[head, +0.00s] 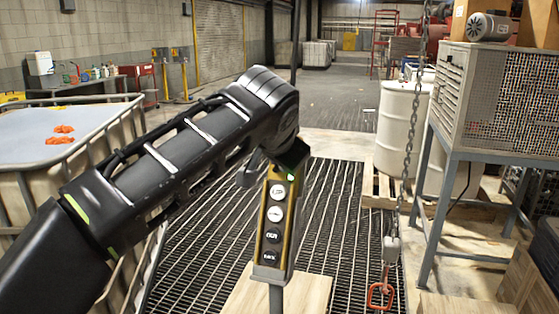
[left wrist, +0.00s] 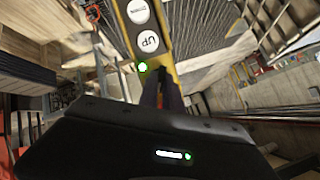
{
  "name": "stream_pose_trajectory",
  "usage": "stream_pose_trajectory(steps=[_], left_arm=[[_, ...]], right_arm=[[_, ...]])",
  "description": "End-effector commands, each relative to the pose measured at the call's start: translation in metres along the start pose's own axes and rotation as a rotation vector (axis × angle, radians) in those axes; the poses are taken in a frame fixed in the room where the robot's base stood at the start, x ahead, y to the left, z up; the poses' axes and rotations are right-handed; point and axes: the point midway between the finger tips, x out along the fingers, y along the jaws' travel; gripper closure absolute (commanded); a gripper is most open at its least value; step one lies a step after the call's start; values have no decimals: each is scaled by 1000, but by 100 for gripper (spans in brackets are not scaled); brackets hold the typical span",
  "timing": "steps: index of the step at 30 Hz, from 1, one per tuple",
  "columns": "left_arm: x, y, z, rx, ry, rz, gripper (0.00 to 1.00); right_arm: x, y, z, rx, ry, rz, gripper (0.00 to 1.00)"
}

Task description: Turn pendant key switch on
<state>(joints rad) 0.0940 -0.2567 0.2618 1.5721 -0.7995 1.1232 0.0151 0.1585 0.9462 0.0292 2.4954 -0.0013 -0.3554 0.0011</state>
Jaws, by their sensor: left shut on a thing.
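The yellow control pendant (head: 272,215) hangs upright in the middle of the head view, with a column of round white and dark buttons on its face. In the left wrist view the pendant (left wrist: 155,42) runs down from the top edge, upside down, with its UP button nearest my fingers. A green lamp (left wrist: 143,67) glows at that end. My left gripper (left wrist: 160,82) is shut at the pendant's top end, beside the lamp, where the key switch sits. The fingers hide the key, so its angle cannot be seen. My right gripper is not in view.
A chain with a red hook (head: 380,295) hangs right of the pendant. A white drum (head: 402,125) and a caged grey unit (head: 500,95) on a stand are farther right. A caged tank (head: 60,135) stands left. Grated floor lies behind the pendant.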

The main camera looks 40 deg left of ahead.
Motion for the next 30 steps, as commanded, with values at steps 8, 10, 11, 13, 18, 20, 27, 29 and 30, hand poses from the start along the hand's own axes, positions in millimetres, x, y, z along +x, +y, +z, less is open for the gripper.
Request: stream_pose_trajectory(steps=[8,10,11,13,18,20,27,29,30], left_arm=[[0,0,0,12,2,-4,100],[0,0,0,12,2,-4,100],[0,0,0,12,2,-4,100],[0,0,0,12,2,-4,90],[0,0,0,11,1,-3,76],[0,0,0,11,1,-3,71],[0,0,0,10,1,-3,69],[-1,0,0,10,1,-3,69],[-2,0,0,10,2,-3,69]], right_arm=[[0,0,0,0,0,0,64],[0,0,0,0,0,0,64],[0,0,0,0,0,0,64],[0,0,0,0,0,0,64],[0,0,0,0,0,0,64],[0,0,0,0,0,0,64],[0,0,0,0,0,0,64],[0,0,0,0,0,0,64],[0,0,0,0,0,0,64]])
